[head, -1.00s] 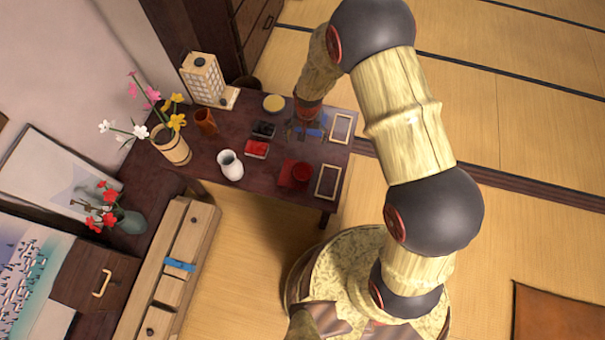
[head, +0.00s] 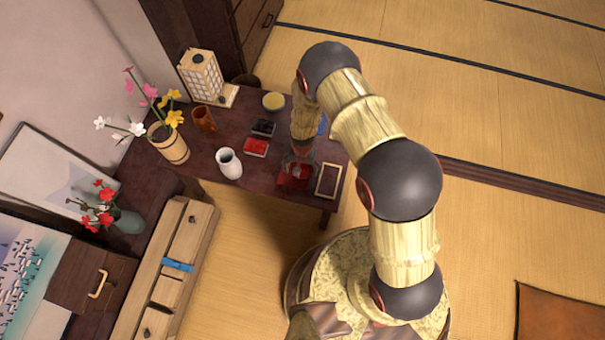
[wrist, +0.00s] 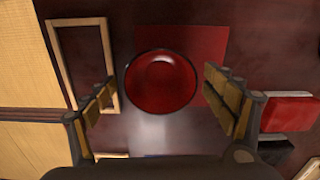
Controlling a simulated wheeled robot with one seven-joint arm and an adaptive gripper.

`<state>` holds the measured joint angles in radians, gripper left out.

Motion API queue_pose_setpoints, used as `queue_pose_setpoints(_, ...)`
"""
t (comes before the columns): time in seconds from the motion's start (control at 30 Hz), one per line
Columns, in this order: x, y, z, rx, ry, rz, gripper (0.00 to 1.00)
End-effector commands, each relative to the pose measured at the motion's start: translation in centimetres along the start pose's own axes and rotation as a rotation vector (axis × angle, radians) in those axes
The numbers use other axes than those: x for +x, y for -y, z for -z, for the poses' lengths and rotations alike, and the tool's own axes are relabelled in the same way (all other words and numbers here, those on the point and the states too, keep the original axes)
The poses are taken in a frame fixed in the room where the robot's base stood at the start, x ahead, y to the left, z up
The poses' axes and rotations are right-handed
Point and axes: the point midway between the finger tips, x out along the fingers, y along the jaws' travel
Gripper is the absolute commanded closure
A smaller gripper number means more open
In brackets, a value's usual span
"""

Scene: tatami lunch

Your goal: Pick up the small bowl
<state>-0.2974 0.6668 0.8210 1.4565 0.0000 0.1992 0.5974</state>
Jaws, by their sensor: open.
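A small red bowl (wrist: 160,84) with a dark rim sits upright at the edge of a red square mat (wrist: 212,50) on the dark wooden table (wrist: 160,135). In the wrist view the bowl lies between and just beyond the fingers of my gripper (wrist: 158,100). My gripper is open, with a finger to each side of the bowl and a gap on both sides. In the head view my gripper (head: 298,164) is over the red mat (head: 291,181) and hides most of the bowl.
A wooden frame (head: 342,181) lies close beside the bowl.

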Motion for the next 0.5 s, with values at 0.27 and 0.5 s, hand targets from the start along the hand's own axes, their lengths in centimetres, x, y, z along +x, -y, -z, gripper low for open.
queue_pose_setpoints(0.27,1.48,0.06,0.11,0.0,-0.002,0.001,0.16)
queue_pose_setpoints(0.5,1.45,0.05,0.1,0.0,-0.002,0.001,0.25)
